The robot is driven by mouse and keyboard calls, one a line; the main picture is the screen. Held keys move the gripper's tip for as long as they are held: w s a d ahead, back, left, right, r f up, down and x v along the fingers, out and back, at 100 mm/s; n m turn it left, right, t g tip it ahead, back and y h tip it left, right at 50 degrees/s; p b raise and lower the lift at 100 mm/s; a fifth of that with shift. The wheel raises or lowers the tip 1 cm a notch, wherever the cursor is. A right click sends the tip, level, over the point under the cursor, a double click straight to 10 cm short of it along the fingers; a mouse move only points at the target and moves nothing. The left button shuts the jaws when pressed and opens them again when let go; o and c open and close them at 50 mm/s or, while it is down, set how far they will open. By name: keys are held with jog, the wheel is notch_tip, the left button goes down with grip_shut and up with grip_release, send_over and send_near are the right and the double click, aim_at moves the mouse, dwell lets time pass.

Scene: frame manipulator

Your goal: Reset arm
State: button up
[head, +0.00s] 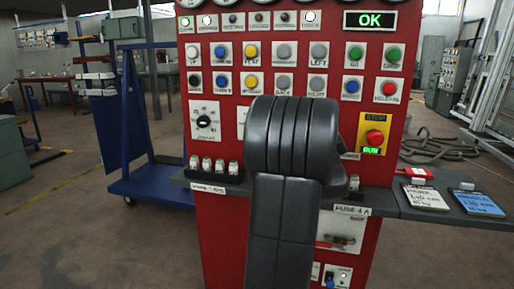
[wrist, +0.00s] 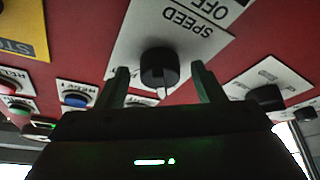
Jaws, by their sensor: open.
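My gripper (wrist: 160,68) is open in the wrist view, one finger on each side of a black knob (wrist: 159,68). The knob sits on a white plate lettered SPEED and OFF, upside down in this view. I cannot tell whether the fingertips reach around the knob or stop short of it. A gap shows beside each finger, and nothing appears gripped. In the head view my dark arm (head: 283,200) rises in front of the red control panel (head: 222,235) and hides its middle, the gripper and the SPEED knob.
The panel has several buttons, a green OK display (head: 370,20) and a red stop button (head: 375,137) on yellow. A grey shelf (head: 402,206) holds a white card (head: 425,197) and a blue card (head: 477,203). A blue trolley (head: 150,182) stands left. Hoses (head: 437,149) lie right.

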jog(key=m+h+p, duration=0.1)
jog(key=m+p, duration=0.1)
jog(key=m, duration=0.1)
jog(key=s+m+h+p, duration=0.1)
jog(key=m+h+p, duration=0.1)
jog(key=m, duration=0.1)
jog(key=a+f+m+h+p, duration=0.1)
jog(key=m+h+p, duration=0.1)
jog(key=m+p, duration=0.1)
jog(key=shift+s, duration=0.3)
jog(key=shift+a+r, duration=0.1)
jog(key=shift+r, duration=0.05)
